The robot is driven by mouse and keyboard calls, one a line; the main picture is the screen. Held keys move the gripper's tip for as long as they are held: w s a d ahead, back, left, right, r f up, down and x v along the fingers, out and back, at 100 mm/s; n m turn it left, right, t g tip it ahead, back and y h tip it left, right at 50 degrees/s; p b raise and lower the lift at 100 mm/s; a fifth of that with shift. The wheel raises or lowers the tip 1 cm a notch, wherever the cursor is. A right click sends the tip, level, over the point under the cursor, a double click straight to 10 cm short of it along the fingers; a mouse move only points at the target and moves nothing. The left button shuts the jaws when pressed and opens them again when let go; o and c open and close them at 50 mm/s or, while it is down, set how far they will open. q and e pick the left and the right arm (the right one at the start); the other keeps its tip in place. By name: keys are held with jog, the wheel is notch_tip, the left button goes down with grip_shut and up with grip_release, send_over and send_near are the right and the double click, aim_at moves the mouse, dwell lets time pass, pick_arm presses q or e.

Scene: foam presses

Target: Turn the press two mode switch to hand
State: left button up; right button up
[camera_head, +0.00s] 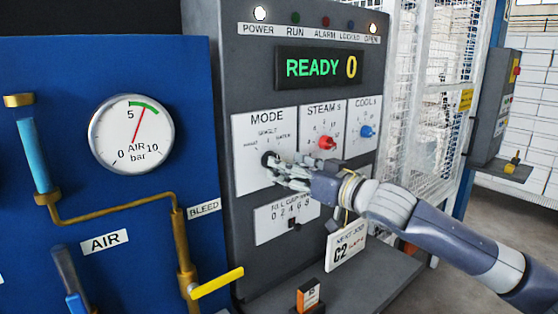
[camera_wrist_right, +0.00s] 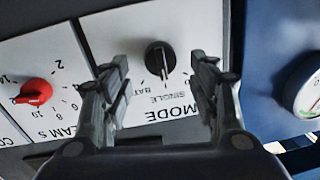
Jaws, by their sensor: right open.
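The mode switch is a black round knob (camera_head: 268,159) on the white MODE panel (camera_head: 252,181). It also shows in the right wrist view (camera_wrist_right: 159,57), where the panel is upside down. Its pale pointer line seems to point toward the SINGLE mark. A mark to the left of SINGLE in the head view is too small to read surely. My right gripper (camera_head: 283,171) is in front of the panel, close to the knob. In the wrist view its open fingers (camera_wrist_right: 160,74) are on either side of the knob, with visible gaps; contact does not show. My left gripper is not in view.
A red steam knob (camera_head: 327,142) and a blue cooling knob (camera_head: 367,131) are to the right of the mode panel. The display (camera_head: 321,67) reads READY 0. A yellow-handled bleed valve (camera_head: 217,283) is lower left.

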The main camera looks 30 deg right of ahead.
jog(key=shift+w+a+p, duration=0.2)
jog(key=shift+w+p, duration=0.45)
jog(key=shift+w, duration=0.35)
jog(key=shift+w+a+p, duration=0.15)
jog(key=shift+w+p, duration=0.5)
jog(key=shift+w, duration=0.3)
jog(key=c, duration=1.1)
